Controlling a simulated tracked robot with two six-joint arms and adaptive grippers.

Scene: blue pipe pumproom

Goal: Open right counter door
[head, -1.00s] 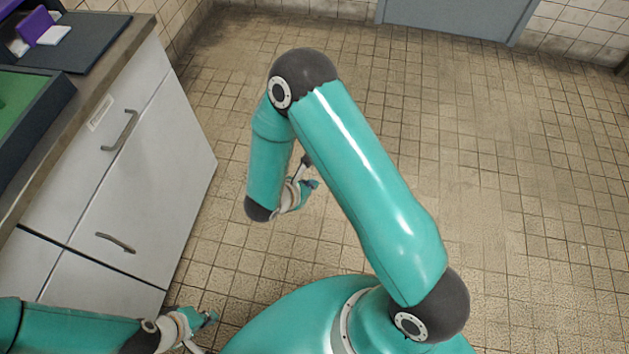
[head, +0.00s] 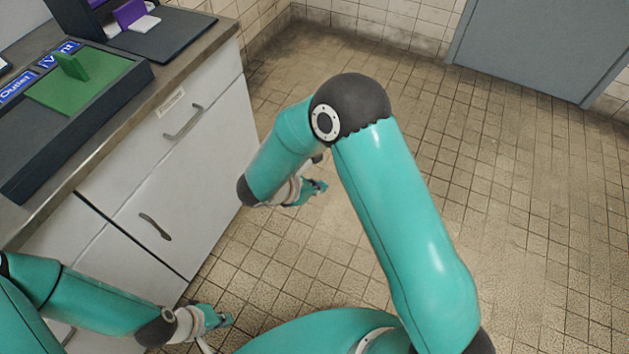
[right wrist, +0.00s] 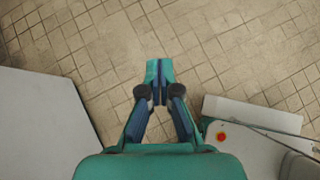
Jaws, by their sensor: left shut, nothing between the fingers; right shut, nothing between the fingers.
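The right counter door (head: 185,190) is a white panel with a dark curved handle (head: 155,226). It is closed, below a drawer with a grey bar handle (head: 183,122). My left gripper (head: 226,320) is shut and empty, low in front of the counter near its bottom edge. My right gripper (head: 318,188) is shut and empty over the floor, to the right of the counter and apart from it. In the right wrist view its fingertips (right wrist: 159,72) meet above bare tiles. Part of the right gripper is hidden behind my arm.
The countertop (head: 200,50) holds a dark tray with a green block (head: 72,66) and a dark board with a purple piece (head: 130,12). A grey door (head: 540,45) stands at the back. The tiled floor (head: 530,230) on the right is clear.

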